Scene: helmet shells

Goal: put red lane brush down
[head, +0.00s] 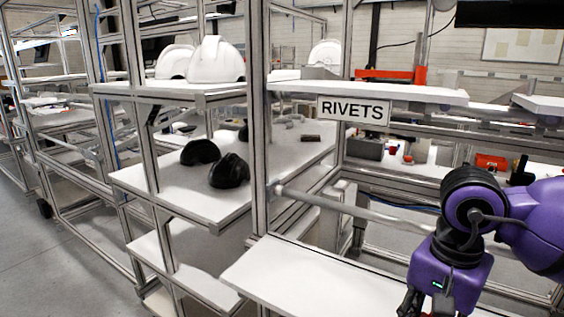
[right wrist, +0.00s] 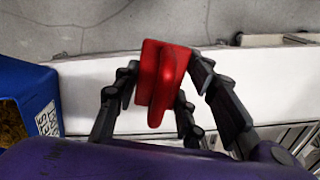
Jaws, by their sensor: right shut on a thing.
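The red brush (right wrist: 152,88) is between the fingers of my right gripper (right wrist: 165,70) in the right wrist view. The right gripper is shut on it. A flat red plate and a raised ridge of it show. In the head view my right gripper (head: 424,304) is cut off by the bottom edge, by the right part of the white front shelf, and the brush is out of sight there. In the right wrist view the white shelf (right wrist: 270,85) lies behind the brush; I cannot tell whether they touch. My left gripper is not in view.
A blue box (right wrist: 27,85) stands left of the gripper in the right wrist view. In the head view, the white front shelf (head: 290,272) is bare at left. A metal rail (head: 345,207) and the RIVETS shelf (head: 370,92) are above it. Black helmet parts (head: 229,172) lie left.

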